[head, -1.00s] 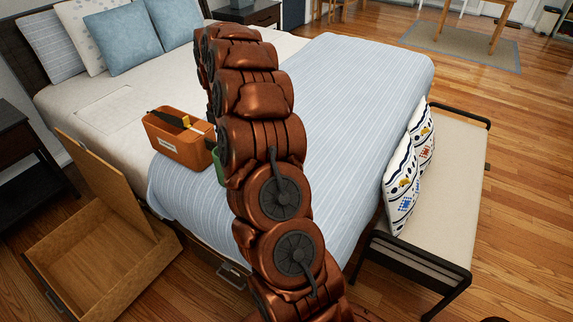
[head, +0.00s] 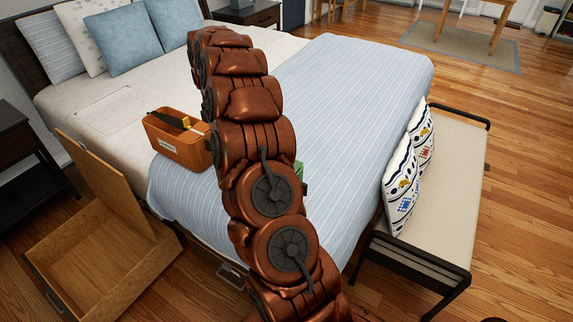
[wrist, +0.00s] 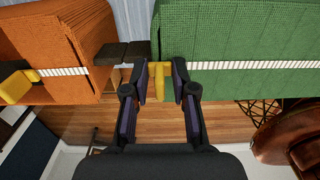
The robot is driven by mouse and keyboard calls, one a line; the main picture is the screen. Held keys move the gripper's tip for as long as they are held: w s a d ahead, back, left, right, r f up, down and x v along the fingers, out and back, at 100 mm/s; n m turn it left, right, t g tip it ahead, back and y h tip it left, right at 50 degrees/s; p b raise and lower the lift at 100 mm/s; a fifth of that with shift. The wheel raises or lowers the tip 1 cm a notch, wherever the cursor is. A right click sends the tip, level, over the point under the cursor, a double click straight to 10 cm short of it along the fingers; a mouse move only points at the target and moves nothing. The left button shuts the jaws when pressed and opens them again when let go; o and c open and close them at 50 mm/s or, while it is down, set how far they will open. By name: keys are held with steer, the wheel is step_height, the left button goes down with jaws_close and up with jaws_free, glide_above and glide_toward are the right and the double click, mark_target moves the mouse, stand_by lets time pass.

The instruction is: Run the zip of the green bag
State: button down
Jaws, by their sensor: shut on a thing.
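The green bag (wrist: 235,45) fills the upper right of the wrist view. A row of white zip teeth (wrist: 250,67) runs along it to the right. A yellow zip pull (wrist: 158,78) is at the bag's left end. My gripper (wrist: 160,83) is shut on this pull, one finger on each side. In the head view only a small part of the green bag (head: 299,170) shows, on the bed right of my arm. My arm hides the rest of the bag and my gripper there.
An orange bag (head: 176,148) with its own yellow pull stands on the bed (head: 370,90) left of my arm. It is also in the wrist view (wrist: 60,40). An open wooden box (head: 95,255) is at lower left. A bench (head: 445,190) with patterned cushions is at right.

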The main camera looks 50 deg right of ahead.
steer(key=shift+w+a+f, duration=0.1)
steer(key=shift+w+f, duration=0.05)
steer(key=shift+w, duration=0.05)
steer(key=c, duration=1)
jaws_free()
steer(key=shift+c, duration=0.2)
steer(key=shift+r, duration=0.25)
steer(key=shift+r+p, duration=0.7)
steer(key=shift+r, duration=2.2)
